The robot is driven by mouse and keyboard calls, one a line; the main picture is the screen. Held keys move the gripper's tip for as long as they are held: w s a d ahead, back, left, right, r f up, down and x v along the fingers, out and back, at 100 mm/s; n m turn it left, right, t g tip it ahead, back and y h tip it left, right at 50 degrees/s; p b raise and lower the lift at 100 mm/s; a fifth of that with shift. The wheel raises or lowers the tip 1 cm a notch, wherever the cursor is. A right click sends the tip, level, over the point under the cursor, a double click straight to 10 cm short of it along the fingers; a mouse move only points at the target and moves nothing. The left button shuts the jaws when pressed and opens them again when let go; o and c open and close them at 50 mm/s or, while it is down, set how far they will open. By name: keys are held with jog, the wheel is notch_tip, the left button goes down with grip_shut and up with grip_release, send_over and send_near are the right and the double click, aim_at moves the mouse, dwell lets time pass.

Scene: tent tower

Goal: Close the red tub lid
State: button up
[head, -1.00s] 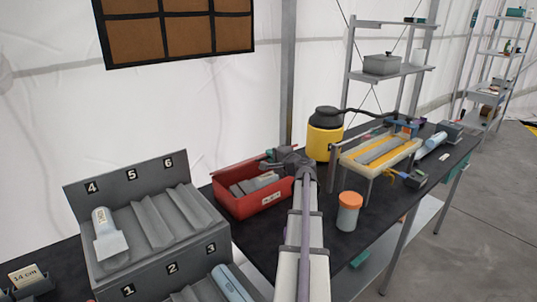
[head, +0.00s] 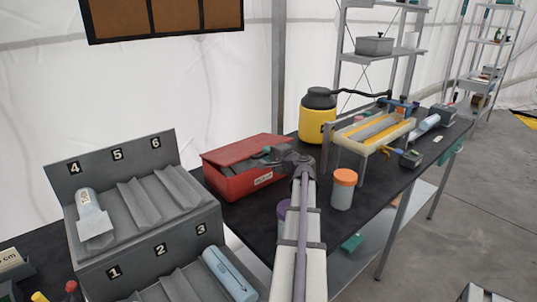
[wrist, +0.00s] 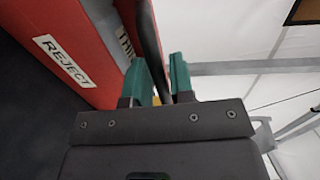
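The red tub (head: 238,184) stands on the dark bench, with a white label on its front. Its red lid (head: 240,149) lies over the tub's top, tilted, with a gap at the right front where grey contents show. My gripper (head: 272,153) is at that right front side, close to the lid's edge; contact cannot be told.
A grey numbered rack (head: 150,215) stands to the left. A yellow container with a black top (head: 318,122) is behind right. An orange-capped jar (head: 343,190) stands right of my arm, and a yellow-edged fixture (head: 375,130) beyond.

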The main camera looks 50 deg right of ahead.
jog(key=p+v, duration=0.1)
jog(key=v, duration=0.9)
jog(key=shift+s, duration=0.3)
jog(key=shift+r, duration=0.15)
jog(key=shift+c, duration=0.4)
